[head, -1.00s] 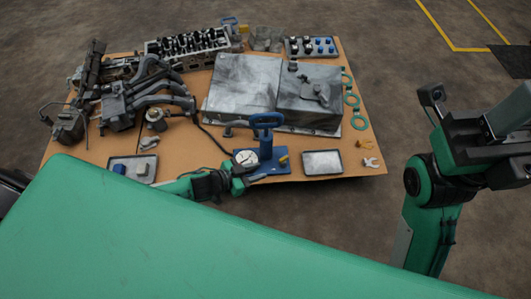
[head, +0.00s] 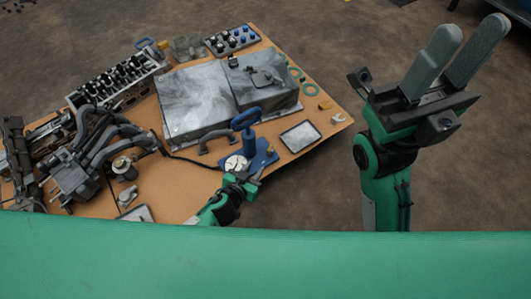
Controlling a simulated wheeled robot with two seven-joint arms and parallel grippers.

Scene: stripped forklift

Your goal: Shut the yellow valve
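A blue hand pump (head: 247,133) with a loop handle stands on a blue base at the front edge of the cardboard-covered table. A small yellow valve (head: 270,151) sits at the right side of that base, very small in the head view. A round white gauge (head: 236,163) is at the base's left. My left gripper (head: 241,180) is at the front of the pump, just below the gauge and left of the valve; its fingers are too small and dark to read. My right gripper (head: 470,40) is up at the right, away from the table, its two grey fingers apart and empty.
A grey metal tank (head: 200,100) stands behind the pump. A metal tray (head: 301,136) and a brass-coloured piece (head: 325,105) lie to its right. Engine parts (head: 90,165) crowd the left. Open floor lies right of the table.

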